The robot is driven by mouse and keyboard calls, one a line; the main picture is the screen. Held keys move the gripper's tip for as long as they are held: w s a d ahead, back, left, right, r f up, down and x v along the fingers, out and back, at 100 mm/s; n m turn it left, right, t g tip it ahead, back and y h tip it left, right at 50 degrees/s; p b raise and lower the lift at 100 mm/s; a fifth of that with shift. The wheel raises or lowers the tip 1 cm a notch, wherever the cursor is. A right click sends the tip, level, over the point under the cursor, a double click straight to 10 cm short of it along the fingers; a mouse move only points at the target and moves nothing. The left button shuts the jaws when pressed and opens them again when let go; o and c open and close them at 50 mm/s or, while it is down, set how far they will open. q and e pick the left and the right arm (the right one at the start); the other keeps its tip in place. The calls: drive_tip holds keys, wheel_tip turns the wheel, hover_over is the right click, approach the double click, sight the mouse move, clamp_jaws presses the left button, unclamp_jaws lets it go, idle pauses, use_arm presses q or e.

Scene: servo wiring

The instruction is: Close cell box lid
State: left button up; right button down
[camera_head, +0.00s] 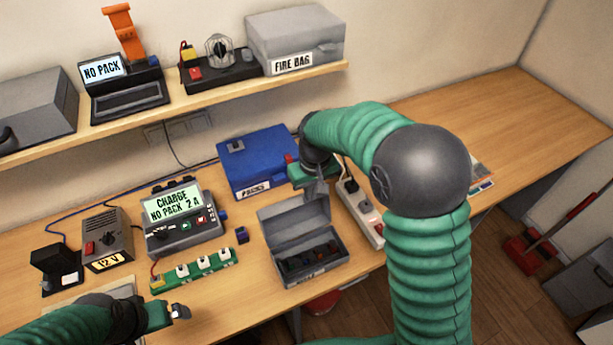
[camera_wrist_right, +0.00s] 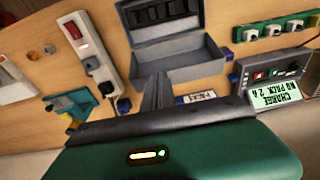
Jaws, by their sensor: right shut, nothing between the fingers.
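The cell box is a grey box (camera_head: 313,272) in the middle of the bench with dark cells inside. Its lid (camera_head: 294,218) stands open, raised at the back side. In the right wrist view the box (camera_wrist_right: 211,66) shows upside down, with the inside of the lid (camera_wrist_right: 172,52) facing up. My right gripper (camera_head: 320,190) is behind and above the lid's upper edge. Its fingers (camera_wrist_right: 158,82) are together and empty; whether they touch the lid I cannot tell. My left gripper (camera_head: 180,312) is over the front left of the bench, away from the box.
A blue packs case (camera_head: 256,158) lies behind the box. A white power strip (camera_head: 359,210) lies to its right. The charger (camera_head: 180,222) and a green strip (camera_head: 195,269) are to its left. The bench's far right is mostly clear.

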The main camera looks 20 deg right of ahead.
drive_tip(key=w+d+r+p, duration=0.3)
drive_tip(key=w+r, duration=0.1)
drive_tip(key=w, duration=0.5)
drive_tip(key=shift+g, duration=0.4)
drive_tip(key=s+f+p, duration=0.1)
drive_tip(key=f+p, duration=0.1)
drive_tip(key=f, duration=0.1)
drive_tip(key=s+f+p, duration=0.1)
drive_tip(key=f+p, duration=0.1)
drive_tip(key=f, duration=0.1)
drive_tip(key=f+p, duration=0.2)
drive_tip(key=f, duration=0.1)
drive_tip(key=shift+s+a, duration=0.1)
drive_tip(key=shift+s, duration=0.6)
use_arm(q)
drive_tip(key=w+v, duration=0.2)
drive_tip(key=v, duration=0.8)
drive_tip(key=shift+r, duration=0.5)
drive_tip(key=shift+w, duration=0.15)
use_arm(e)
drive_tip(key=shift+w, duration=0.15)
